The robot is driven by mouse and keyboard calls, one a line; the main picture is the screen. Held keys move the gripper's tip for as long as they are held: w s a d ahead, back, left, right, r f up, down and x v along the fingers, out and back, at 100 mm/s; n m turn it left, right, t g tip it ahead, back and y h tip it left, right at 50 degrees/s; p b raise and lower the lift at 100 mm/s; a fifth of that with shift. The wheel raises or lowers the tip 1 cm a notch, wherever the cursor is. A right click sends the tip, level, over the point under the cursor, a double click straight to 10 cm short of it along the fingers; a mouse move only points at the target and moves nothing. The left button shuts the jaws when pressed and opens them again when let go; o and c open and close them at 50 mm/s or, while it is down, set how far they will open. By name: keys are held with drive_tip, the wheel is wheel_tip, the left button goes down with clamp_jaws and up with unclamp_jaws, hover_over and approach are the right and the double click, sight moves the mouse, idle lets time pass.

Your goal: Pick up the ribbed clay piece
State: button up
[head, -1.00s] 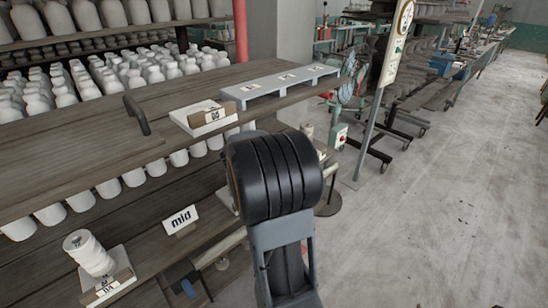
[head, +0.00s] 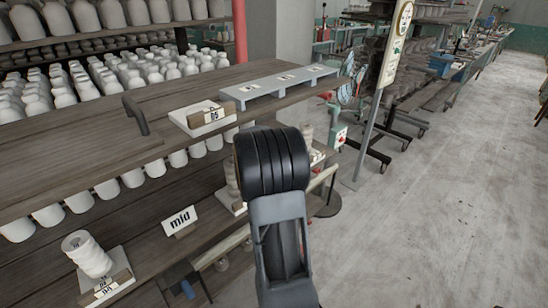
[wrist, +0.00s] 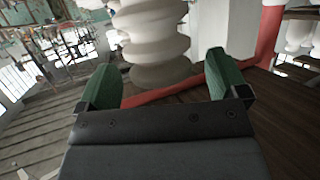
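In the wrist view a pale ribbed clay piece (wrist: 155,40) stands beyond my gripper (wrist: 163,62), on dark wood. The two green fingers are wide apart, one on each side of the piece's lower part in the picture. I see no clear contact, and the piece's top is cut off. In the head view a white ribbed piece (head: 86,252) stands on a small labelled board at lower left. A greyer ribbed piece (head: 232,180) is partly hidden behind my arm. My arm hides the gripper in the head view, so I cannot tell which piece the wrist view shows.
A "mid" sign (head: 180,220) stands on the lower shelf. The upper shelf holds a labelled block (head: 203,118), a long grey stand (head: 280,87) and a dark handle (head: 136,114). A sign post (head: 370,135) stands right; open floor (head: 450,220) lies beyond.

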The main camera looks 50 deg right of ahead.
drive_tip(key=shift+r, duration=0.1)
clamp_jaws()
idle(0.6)
